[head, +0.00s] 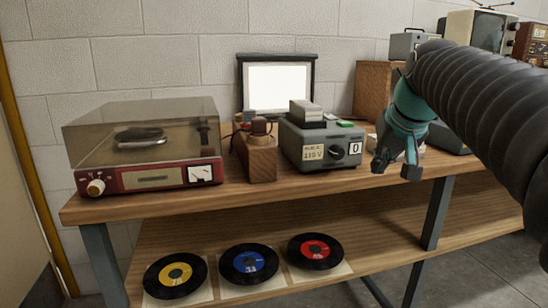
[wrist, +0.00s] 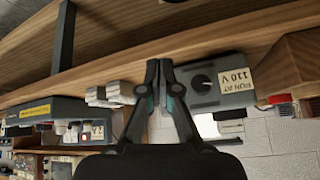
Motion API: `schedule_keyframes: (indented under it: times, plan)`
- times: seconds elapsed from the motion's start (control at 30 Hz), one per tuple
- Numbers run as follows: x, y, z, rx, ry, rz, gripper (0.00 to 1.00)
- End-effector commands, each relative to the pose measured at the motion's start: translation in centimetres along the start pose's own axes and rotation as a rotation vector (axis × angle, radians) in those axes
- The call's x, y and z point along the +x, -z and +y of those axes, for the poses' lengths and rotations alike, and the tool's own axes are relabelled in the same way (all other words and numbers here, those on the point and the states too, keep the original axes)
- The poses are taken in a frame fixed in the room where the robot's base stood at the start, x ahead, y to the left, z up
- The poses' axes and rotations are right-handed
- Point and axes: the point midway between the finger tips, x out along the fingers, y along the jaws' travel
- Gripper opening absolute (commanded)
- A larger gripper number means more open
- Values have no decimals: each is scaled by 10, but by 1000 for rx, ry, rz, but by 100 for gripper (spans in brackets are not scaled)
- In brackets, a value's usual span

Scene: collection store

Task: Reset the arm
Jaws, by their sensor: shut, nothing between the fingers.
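My gripper (head: 395,169) hangs at the end of my arm over the front edge of the wooden bench (head: 330,196), right of the grey box with a dial and a 110 V label (head: 318,147). In the wrist view, which looks turned over, its fingers (wrist: 158,66) are together with nothing between them. The same grey box shows beside them (wrist: 203,88). Small pale items on the bench are partly hidden behind my gripper in the head view.
A record player with a clear lid (head: 145,145) stands at the bench's left. A wooden block (head: 260,160) and a lit screen (head: 278,86) are mid-bench. Yellow (head: 176,275), blue (head: 249,264) and red (head: 315,251) labelled records lie on the lower shelf. A television (head: 480,30) stands at back right.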

Motion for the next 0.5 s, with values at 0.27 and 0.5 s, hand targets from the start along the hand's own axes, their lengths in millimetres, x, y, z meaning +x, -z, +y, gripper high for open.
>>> schedule_keyframes:
  times: [0.27,0.5]
  plan:
    - [45,-126,-2,18,-47,-79,0]
    - [72,-248,-5,-23,-67,-139,0]
